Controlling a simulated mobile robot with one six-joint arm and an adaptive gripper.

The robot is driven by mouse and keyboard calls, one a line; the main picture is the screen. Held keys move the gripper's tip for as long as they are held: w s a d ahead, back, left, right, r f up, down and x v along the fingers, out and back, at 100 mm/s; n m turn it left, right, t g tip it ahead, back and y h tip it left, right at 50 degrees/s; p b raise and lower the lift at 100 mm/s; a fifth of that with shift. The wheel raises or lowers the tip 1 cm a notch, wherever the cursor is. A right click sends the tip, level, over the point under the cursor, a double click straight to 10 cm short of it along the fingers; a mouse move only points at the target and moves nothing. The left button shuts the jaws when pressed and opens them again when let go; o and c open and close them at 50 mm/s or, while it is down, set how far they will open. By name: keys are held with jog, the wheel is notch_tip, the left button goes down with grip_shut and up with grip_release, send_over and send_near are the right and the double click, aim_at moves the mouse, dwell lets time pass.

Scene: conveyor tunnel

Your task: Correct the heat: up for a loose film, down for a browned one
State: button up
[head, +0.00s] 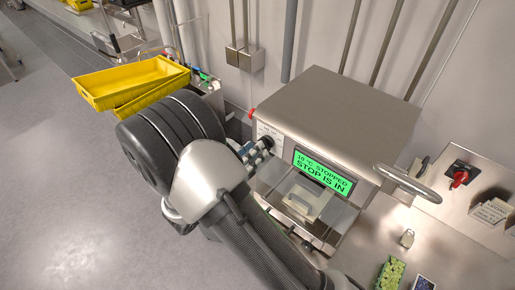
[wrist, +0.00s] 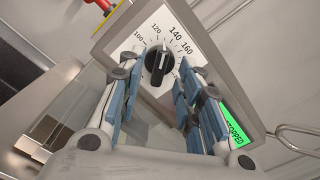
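The steel tunnel machine (head: 345,105) shows a green display (head: 323,172) reading a temperature, "STOPPED" and "STOP IS IN". Its heat knob (wrist: 158,67) is black on a white scale plate (wrist: 140,43) marked 100, 120, 140 and 160. The white pointer line sits roughly between 120 and 140. My gripper (wrist: 157,88) is open, with its blue-padded fingers on either side of the knob in the wrist view; contact cannot be told. In the head view my gripper (head: 252,154) is at the machine's front left. A pale pack (head: 300,202) shows behind the tunnel's clear front.
A red stop button (head: 251,113) is on the machine's left side. A curved metal handle (head: 408,183) sticks out at right. Yellow crates (head: 130,82) stand left.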

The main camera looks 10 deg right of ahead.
jog(key=v, duration=0.9)
jog(key=shift+s+a, duration=0.2)
jog(key=shift+a, duration=0.05)
